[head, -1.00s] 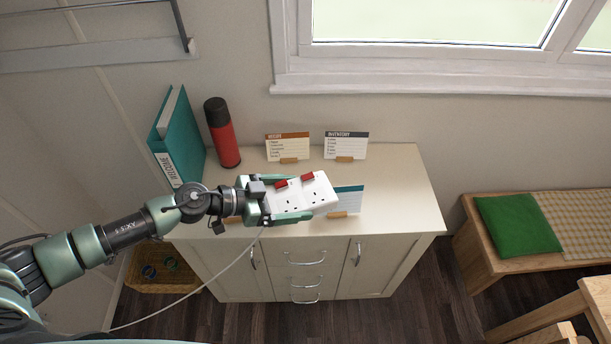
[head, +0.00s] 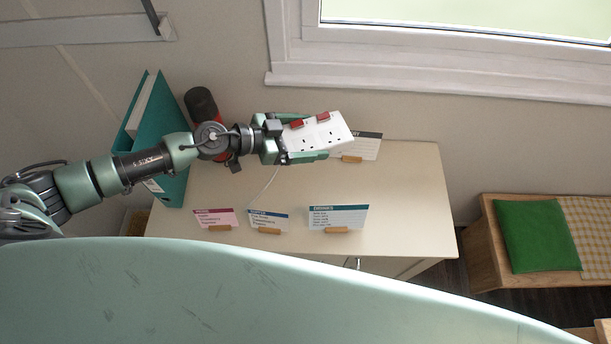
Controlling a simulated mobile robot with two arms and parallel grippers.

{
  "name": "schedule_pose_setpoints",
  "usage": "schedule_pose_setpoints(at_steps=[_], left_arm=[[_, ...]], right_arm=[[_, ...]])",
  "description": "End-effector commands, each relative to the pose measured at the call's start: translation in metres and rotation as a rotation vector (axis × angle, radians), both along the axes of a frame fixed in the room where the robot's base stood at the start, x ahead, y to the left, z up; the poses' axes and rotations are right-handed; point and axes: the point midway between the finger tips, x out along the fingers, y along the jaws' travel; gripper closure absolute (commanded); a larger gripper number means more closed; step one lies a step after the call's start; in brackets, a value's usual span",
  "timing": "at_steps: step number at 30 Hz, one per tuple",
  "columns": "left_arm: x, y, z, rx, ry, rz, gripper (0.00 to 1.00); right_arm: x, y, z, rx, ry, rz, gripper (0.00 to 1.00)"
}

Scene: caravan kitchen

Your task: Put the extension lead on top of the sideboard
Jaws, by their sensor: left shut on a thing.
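The extension lead (head: 326,134) is a white socket block with two red switches and a thin white cable. My left gripper (head: 310,138) is shut on its left end and holds it above the back part of the sideboard. The cable hangs down from the gripper towards the sideboard top. The sideboard (head: 400,205) is cream with a flat top, and its front is mostly hidden by my own body. Whether the block touches anything behind it I cannot tell. My right gripper is not in view.
Along the sideboard's front edge stand a pink card (head: 216,217), a small white card (head: 268,220) and a larger card (head: 337,217). Another card (head: 367,147) is partly hidden behind the lead. A teal binder (head: 172,120) and red flask (head: 203,103) stand left. The top's right side is clear.

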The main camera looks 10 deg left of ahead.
Motion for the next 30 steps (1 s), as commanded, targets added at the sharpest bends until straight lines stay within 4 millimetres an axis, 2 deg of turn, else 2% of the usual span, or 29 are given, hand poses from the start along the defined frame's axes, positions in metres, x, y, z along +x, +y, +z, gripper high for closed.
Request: schedule_pose_setpoints(at_steps=[6,15,19,25,30], left_arm=[[0.000,-0.001,-0.052,-0.005,0.004,0.005,0.82],[0.001,-0.001,-0.124,-0.007,0.002,0.005,0.82],[0.001,-0.001,-0.144,-0.005,0.001,0.004,0.82],[0.001,-0.001,-0.158,-0.003,-0.002,0.002,0.82],[0.001,-0.001,-0.185,-0.004,0.001,0.003,0.82]], right_arm=[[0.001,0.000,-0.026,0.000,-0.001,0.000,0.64],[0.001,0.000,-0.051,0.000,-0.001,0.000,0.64],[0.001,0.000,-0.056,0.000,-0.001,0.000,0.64],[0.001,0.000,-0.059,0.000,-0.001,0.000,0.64],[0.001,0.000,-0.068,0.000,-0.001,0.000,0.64]])
